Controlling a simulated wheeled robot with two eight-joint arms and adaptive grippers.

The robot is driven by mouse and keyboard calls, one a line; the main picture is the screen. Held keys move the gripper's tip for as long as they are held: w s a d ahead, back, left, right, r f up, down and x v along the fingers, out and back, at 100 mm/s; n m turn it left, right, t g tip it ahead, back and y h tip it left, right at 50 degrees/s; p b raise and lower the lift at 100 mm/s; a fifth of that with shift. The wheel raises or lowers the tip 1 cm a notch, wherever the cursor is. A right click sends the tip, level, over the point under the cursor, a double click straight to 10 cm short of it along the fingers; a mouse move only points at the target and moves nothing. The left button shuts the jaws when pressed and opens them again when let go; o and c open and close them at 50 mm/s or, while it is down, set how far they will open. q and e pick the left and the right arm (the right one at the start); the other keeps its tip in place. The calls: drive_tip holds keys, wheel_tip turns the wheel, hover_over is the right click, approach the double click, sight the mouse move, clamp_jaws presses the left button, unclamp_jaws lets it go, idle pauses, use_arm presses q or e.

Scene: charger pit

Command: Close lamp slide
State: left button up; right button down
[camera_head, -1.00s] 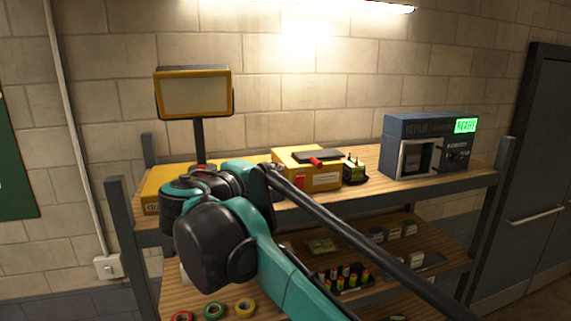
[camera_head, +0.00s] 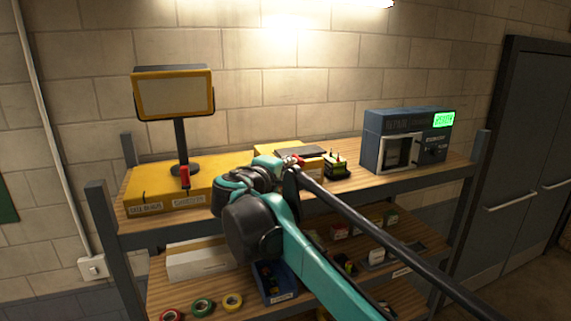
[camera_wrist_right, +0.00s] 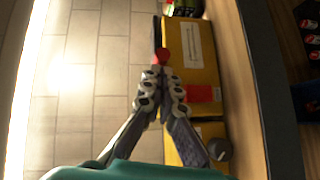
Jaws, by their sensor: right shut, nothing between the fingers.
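The work lamp (camera_head: 172,95) stands on a pole on the wide yellow case (camera_head: 150,194), left on the top shelf, with a red tab (camera_head: 184,178) near its base. A second yellow box (camera_wrist_right: 203,60) has a dark flat part (camera_head: 300,151) on top and a red knob (camera_wrist_right: 163,57). I cannot tell which part is the lamp slide. My right gripper (camera_wrist_right: 158,88) is shut and empty, its tips just short of the red knob in the wrist view; contact is unclear. My left gripper is out of view.
A small black holder (camera_head: 336,165) stands right of the second box. A blue repair unit (camera_head: 372,140) with a green display is farther right. The lower shelf holds tape rolls (camera_head: 203,307), a white box (camera_head: 200,262) and a blue bin (camera_head: 277,283). Wood between holder and unit is clear.

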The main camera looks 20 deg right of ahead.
sight(304, 155)
drive_tip(key=d, duration=0.7)
drive_tip(key=shift+w, duration=0.2)
drive_tip(key=shift+a, duration=0.15)
drive_tip(key=shift+r, duration=0.1)
